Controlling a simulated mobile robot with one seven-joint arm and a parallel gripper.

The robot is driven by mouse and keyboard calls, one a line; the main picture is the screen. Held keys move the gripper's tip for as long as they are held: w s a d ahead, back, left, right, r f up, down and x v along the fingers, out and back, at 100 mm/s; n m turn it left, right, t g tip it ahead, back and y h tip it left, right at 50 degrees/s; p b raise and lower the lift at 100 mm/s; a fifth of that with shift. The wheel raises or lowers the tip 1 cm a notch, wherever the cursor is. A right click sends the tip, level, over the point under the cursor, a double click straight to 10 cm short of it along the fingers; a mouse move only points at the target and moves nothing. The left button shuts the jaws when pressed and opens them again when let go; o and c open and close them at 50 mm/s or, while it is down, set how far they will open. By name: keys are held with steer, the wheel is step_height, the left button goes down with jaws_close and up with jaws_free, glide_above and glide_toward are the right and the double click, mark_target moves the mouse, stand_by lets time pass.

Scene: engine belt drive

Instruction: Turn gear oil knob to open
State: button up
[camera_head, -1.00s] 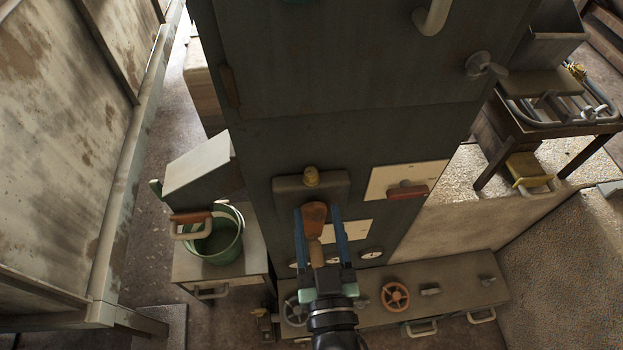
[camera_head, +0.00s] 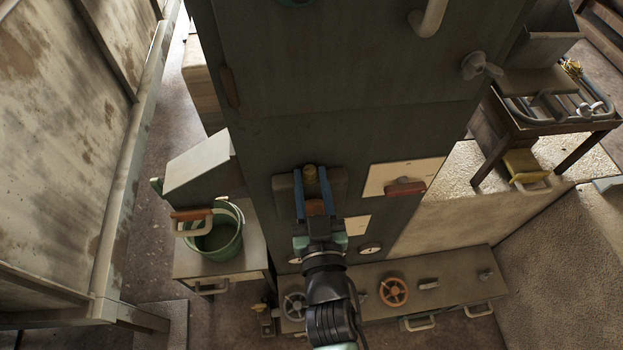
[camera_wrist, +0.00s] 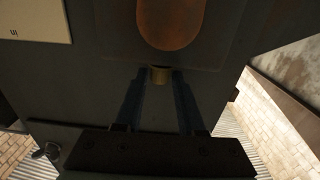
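A short brass-coloured knob (camera_head: 310,172) sits on a dark raised plate on the cabinet front. No label naming the gear oil knob is readable.
A red-handled switch (camera_head: 405,188) on a pale plate is to the right. Below are an orange handwheel (camera_head: 393,292) and a grey handwheel (camera_head: 294,306) on a low bench. A green bucket (camera_head: 216,234) stands at left. A grey wing knob (camera_head: 480,66) is upper right.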

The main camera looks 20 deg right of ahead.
jaws_close()
steer(key=shift+f+b, duration=0.3)
steer(key=shift+b, duration=0.65)
steer(key=h+b, duration=0.1)
steer(key=b, duration=0.2)
steer(key=shift+a+f+m, duration=0.2)
steer(key=shift+m, duration=0.2)
steer(key=shift+w+b, duration=0.1)
steer(key=shift+b, duration=0.45)
steer(key=m+g+h+b, duration=0.1)
steer(key=h+b, duration=0.1)
steer(key=b, duration=0.4)
steer(key=shift+w+a+r, duration=0.1)
steer(key=shift+a, duration=0.1)
steer(key=shift+r+m+g+h+b, duration=0.3)
steer(key=shift+m+g+h+b, duration=0.3)
steer(key=shift+b, duration=0.4)
steer(key=shift+o, duration=2)
jaws_free()
steer(key=shift+r, duration=0.1)
